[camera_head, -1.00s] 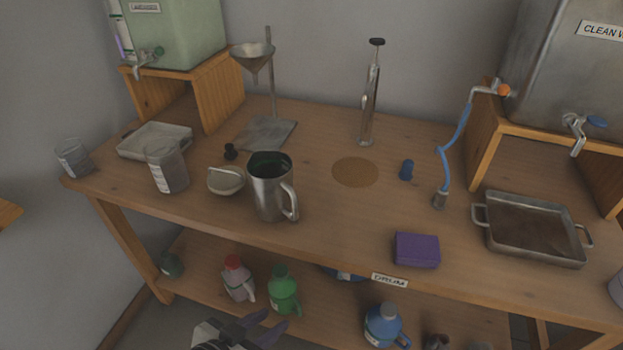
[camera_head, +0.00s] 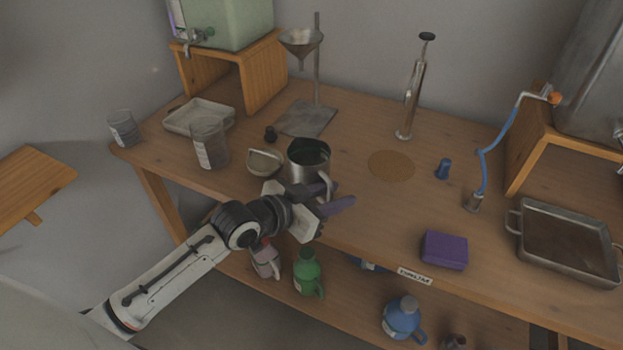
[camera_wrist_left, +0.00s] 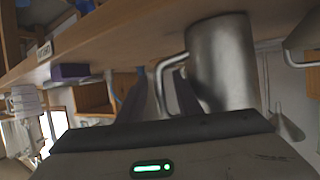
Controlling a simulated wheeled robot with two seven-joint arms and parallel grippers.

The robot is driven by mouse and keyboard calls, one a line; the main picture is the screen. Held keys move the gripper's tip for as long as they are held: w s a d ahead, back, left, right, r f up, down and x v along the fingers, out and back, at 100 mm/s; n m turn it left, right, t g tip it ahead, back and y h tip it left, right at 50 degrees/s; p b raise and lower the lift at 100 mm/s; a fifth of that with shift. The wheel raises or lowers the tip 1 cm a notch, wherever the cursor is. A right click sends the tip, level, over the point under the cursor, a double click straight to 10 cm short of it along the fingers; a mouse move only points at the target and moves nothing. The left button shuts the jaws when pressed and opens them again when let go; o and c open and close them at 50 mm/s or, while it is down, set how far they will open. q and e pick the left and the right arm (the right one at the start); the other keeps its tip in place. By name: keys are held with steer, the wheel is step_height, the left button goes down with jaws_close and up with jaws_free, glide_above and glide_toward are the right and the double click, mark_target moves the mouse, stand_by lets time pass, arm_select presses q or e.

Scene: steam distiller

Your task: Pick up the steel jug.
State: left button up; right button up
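The steel jug (camera_head: 304,170) stands upright near the front edge of the workbench, with dark contents showing inside its rim. My left gripper (camera_head: 338,200) reaches in from the left, low in front of the jug, and hides its lower part. In the left wrist view the jug (camera_wrist_left: 225,65) fills the right of centre, its handle on the left side. The open fingers (camera_wrist_left: 162,95) point towards it, and the handle appears between them in the picture. I cannot tell whether the fingers touch it. My right gripper is not in view.
A shallow bowl (camera_head: 265,163) and a glass beaker (camera_head: 210,147) stand left of the jug. A purple block (camera_head: 444,250) lies to the right near the front edge of the workbench (camera_head: 370,215). Bottles stand on the shelf below. The bench around the cork-coloured disc (camera_head: 391,165) is mostly clear.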

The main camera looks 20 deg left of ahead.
arm_select(q)
steer(key=shift+x, duration=1.2)
jaws_close()
steer(key=shift+r, duration=0.1)
